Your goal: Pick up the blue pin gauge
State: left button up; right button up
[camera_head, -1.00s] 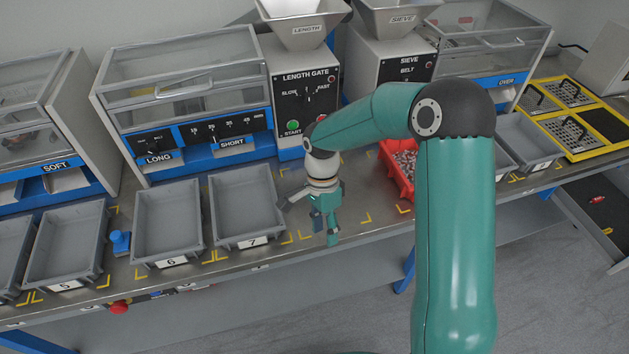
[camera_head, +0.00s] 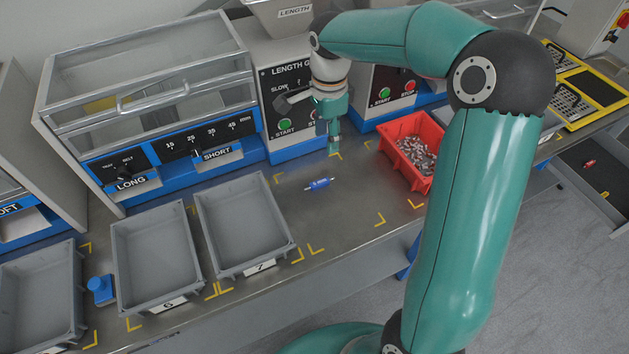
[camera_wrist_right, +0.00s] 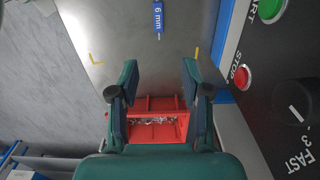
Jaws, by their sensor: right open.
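The blue pin gauge (camera_head: 318,184) lies on the grey bench in front of the length gate machine, right of grey tray 7. It also shows at the top of the right wrist view (camera_wrist_right: 158,18), with a "6 mm" label. My right gripper (camera_head: 312,126) is open and empty, behind the gauge and close to the length gate's front. In the wrist view its two fingers (camera_wrist_right: 160,80) are spread apart, with the gauge beyond the fingertips and not between them. My left gripper is not in view.
A red bin (camera_head: 401,174) of small metal pieces stands right of the gauge. The length gate (camera_head: 268,100) stands close behind. Bench around the gauge is clear.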

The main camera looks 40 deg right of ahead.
send_over(319, 182)
jog(key=d, duration=0.1)
notch_tip(319, 182, down, 10)
jog(key=shift+w+d+r, duration=0.1)
jog(key=shift+r, duration=0.15)
jog(key=shift+a+f, duration=0.25)
jog(key=shift+f, duration=1.05)
jog(key=shift+a+f, duration=0.25)
jog(key=shift+f, duration=1.05)
grip_shut()
